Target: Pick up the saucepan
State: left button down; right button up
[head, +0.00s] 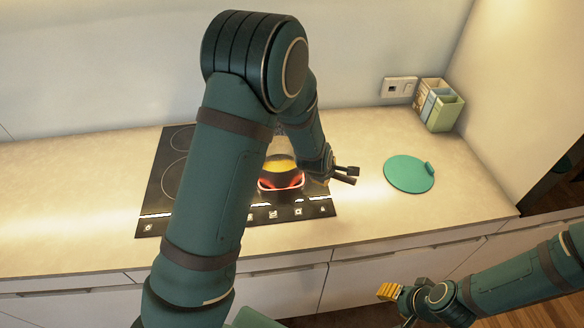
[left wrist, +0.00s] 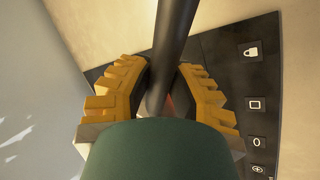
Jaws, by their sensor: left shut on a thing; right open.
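The dark saucepan (head: 281,176) sits on the black hob, partly hidden behind my left arm. Yellow shows at its top, and red glows around its base. In the left wrist view, a dark, round handle (left wrist: 175,35) passes between the yellow, ridged fingers of my left gripper (left wrist: 163,88), which is shut on it. The green gripper body hides the lower part of this view. Whether the pan has left the hob surface cannot be told. My right gripper (head: 388,292) is open and empty, low in front of the cabinets, well away from the pan.
The hob (head: 166,190) has lit control icons along its front edge. A round teal board (head: 408,174) lies on the counter to the right. A compartmented holder (head: 440,108) stands in the back corner near a wall socket (head: 398,87). The counter (head: 70,195) left of the hob is clear.

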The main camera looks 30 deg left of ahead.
pick_arm(q)
notch_tip(320, 180, up, 16)
jog(key=p, duration=0.4)
dwell(0.8)
dwell(0.4)
jog(key=shift+d+f+m+y, duration=0.15)
jog(key=shift+d+f+y, duration=0.25)
jog(key=shift+f, duration=0.3)
jog(key=shift+d+f+m+y, duration=0.15)
jog(key=shift+d+f+y, duration=0.2)
jog(key=shift+f, duration=0.3)
